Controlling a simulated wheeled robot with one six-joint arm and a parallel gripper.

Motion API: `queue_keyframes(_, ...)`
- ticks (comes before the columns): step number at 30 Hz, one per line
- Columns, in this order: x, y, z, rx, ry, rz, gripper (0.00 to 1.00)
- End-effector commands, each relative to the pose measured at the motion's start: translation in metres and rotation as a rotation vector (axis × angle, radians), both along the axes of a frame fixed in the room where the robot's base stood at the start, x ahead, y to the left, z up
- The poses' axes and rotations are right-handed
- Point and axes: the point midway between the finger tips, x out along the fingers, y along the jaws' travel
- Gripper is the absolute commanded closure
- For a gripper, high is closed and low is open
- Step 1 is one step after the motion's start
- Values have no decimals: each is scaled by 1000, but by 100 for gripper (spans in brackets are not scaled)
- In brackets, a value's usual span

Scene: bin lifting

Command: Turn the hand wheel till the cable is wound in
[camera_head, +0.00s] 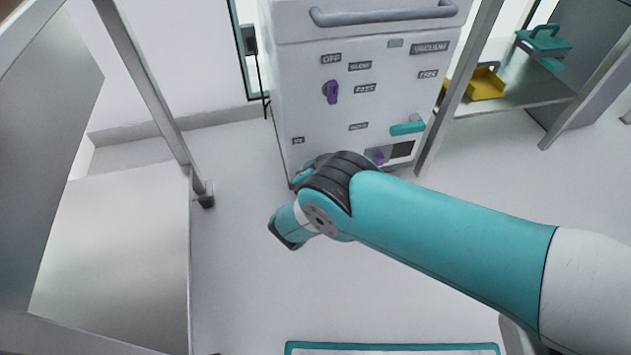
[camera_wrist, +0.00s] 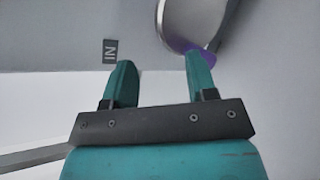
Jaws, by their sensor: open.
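In the wrist view, a rounded grey metal part with a purple edge (camera_wrist: 192,20) shows at the top, cut off by the frame; it looks like part of the hand wheel. My gripper (camera_wrist: 158,62) is open and empty, with two teal fingers pointing at the panel. The right fingertip is close to the purple edge; I cannot tell if they touch. An IN label (camera_wrist: 110,49) is beyond the left fingertip. In the head view, the IN label (camera_head: 298,140) is low on the white cabinet (camera_head: 290,75); my arm hides the wheel area. I cannot make out the cable.
The cabinet front carries a purple knob (camera_head: 331,91), a teal handle (camera_head: 407,129) and a grey bar handle (camera_head: 385,14). A yellow bin (camera_head: 487,84) stands on a shelf at right. A metal table (camera_head: 120,265) stands at left. Floor between is clear.

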Motion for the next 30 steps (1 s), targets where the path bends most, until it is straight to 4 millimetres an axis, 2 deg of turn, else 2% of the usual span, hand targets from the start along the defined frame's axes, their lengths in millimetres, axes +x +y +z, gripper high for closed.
queue_keyframes(1, -19, -3, -24, -101, -50, 73, 48)
queue_keyframes(6, -74, -19, -67, -402, -245, 289, 48)
queue_keyframes(9, -102, -30, -81, -537, -336, 382, 48)
queue_keyframes(14, -128, -43, -91, -663, -424, 465, 48)
queue_keyframes(17, -131, -44, -94, -689, -444, 480, 48)
queue_keyframes(20, -122, -42, -96, -694, -447, 480, 48)
queue_keyframes(30, -69, -27, -101, -689, -444, 479, 48)
